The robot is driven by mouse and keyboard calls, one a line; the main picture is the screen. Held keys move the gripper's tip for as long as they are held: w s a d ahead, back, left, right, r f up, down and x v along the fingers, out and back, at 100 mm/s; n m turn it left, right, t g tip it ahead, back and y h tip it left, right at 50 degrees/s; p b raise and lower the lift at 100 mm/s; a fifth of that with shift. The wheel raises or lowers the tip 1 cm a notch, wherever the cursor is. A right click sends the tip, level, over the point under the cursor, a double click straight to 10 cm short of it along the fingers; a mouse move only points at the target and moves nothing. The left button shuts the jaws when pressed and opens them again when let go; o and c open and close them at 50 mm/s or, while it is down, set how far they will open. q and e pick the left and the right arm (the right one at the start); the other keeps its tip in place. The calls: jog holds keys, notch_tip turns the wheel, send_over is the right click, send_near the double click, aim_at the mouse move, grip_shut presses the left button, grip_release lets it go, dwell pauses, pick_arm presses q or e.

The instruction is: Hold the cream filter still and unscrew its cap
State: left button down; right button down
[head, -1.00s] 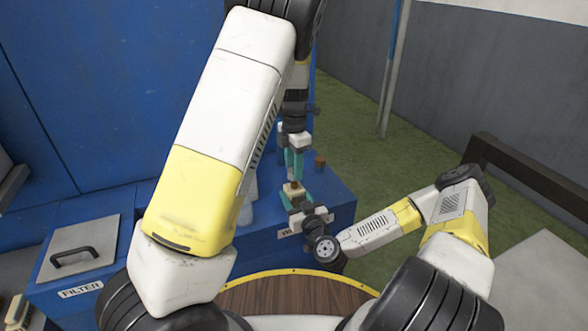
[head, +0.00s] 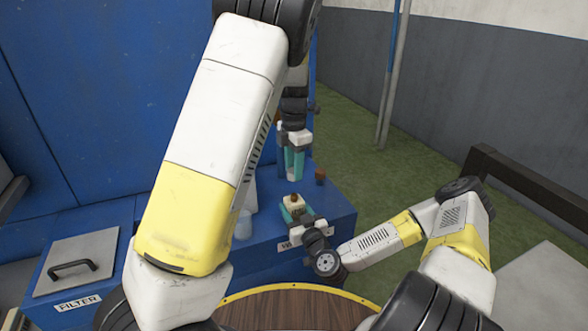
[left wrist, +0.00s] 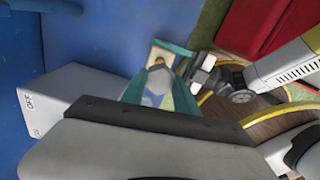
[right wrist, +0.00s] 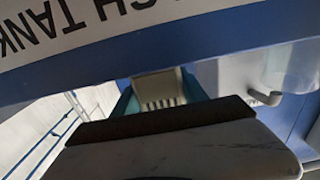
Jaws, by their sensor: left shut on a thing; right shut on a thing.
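The cream filter (head: 293,203) is between the teal fingers of my right gripper (head: 296,212), low at the front of the blue ledge. A brown stub stands on its top. In the right wrist view its slotted cream side (right wrist: 160,92) shows between the fingers. My left gripper (head: 294,166) is above it, apart from it, pointing down. It is shut on a small pale piece that looks like the cap (left wrist: 156,88). Past this piece, the left wrist view shows the filter's square top (left wrist: 168,56) with the brown stub.
A small brown object (head: 320,176) stands on the blue ledge (head: 335,202), right of my left gripper. A pale cup (head: 243,225) stands beside my left arm. A grey handled lid (head: 80,262) labelled FILTER is at lower left. A round wooden top (head: 300,305) is in front.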

jog(key=c, duration=0.5)
grip_release()
